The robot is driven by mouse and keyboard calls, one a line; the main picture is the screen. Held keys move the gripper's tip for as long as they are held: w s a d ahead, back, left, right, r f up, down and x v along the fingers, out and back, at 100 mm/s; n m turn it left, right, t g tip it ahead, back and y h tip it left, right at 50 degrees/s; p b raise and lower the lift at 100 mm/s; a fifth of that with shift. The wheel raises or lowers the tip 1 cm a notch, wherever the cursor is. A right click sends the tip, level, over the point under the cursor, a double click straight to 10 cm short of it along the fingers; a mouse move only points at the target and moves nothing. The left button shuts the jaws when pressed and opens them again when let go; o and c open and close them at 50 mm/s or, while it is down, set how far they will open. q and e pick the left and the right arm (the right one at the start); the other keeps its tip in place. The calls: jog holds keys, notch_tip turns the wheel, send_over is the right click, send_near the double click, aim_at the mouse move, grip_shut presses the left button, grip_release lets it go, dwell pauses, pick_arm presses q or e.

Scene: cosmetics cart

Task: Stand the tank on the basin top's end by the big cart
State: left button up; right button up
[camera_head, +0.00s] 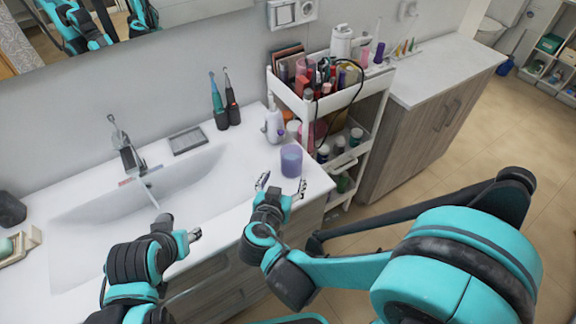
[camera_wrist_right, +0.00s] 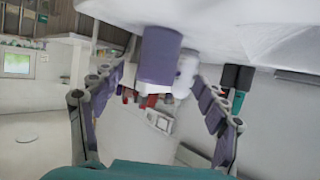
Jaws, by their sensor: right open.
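The tank, a purple tumbler-like vessel (camera_head: 291,160), stands upright on the right end of the white basin top (camera_head: 237,187), close to the cart. My right gripper (camera_head: 282,183) is open just in front of the tank, with its fingers spread. In the right wrist view the picture is turned over, and the purple tank (camera_wrist_right: 159,55) shows beyond and between the open fingers (camera_wrist_right: 158,88), apparently clear of both. My left gripper (camera_head: 188,236) is over the front edge of the basin, away from the tank; its fingers are too small to read.
A white bottle-like device (camera_head: 274,124) stands behind the tank, and two dark-based toothbrushes (camera_head: 226,112) stand further left. The big white cart (camera_head: 349,93), full of cosmetics, is close on the right. The faucet (camera_head: 127,155) rises behind the basin.

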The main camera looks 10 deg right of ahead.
pick_arm(q)
jog(key=shift+r, duration=0.35)
pick_arm(e)
jog(key=shift+v, duration=1.1)
jog(key=s+d+r+n+g+y, duration=0.1)
jog(key=s+d+n+g+y, duration=0.3)
jog(key=s+d, duration=0.6)
jog(key=shift+s+d+n+g+y, duration=0.2)
jog(key=shift+s+n+g+y, duration=0.15)
jog(key=shift+g+y, duration=0.25)
